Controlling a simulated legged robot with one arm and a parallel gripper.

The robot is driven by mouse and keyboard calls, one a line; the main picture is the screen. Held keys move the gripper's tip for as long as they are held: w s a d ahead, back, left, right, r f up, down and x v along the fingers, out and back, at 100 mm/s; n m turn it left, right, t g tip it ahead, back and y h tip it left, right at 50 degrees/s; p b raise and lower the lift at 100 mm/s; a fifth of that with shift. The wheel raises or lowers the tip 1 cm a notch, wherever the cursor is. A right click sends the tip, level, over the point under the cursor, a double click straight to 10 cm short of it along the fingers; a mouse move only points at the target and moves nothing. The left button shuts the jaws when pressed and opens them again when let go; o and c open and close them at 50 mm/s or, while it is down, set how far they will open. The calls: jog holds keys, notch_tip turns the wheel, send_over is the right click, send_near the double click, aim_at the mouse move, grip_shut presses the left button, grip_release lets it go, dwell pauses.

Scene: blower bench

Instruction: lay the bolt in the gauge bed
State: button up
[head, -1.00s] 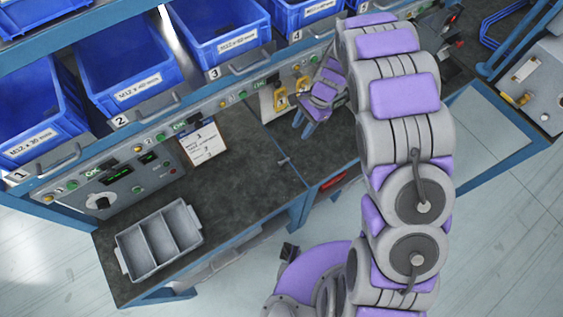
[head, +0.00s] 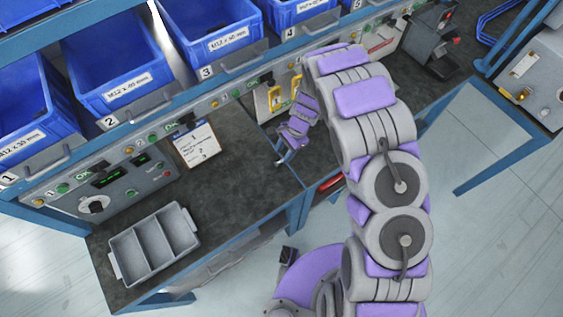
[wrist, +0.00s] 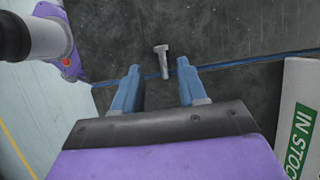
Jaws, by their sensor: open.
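The bolt (wrist: 162,61) is small and grey in the wrist view, lying on the dark bench top by a blue edge strip. Its head points to the top of the picture. My gripper (wrist: 158,69) is open and empty; its two blue fingers stand apart, one to each side of the bolt's lower end. I cannot tell the height gap between fingertips and bolt. I cannot identify the gauge bed for certain.
A grey three-compartment tray (head: 153,246) stands empty at the bench's front left. A clipboard (head: 195,144) leans behind it. Blue numbered bins (head: 113,62) line the back above a control panel (head: 104,184). A white card reading IN STOCK (wrist: 301,120) is right in the wrist view.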

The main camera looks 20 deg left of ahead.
aim_at(278, 163)
jog(key=x, duration=0.2)
jog(key=a+x, duration=0.1)
jog(key=x, duration=0.1)
jog(key=shift+f+b, duration=0.25)
jog(key=shift+b, duration=0.15)
jog(key=shift+d, duration=0.25)
grip_shut()
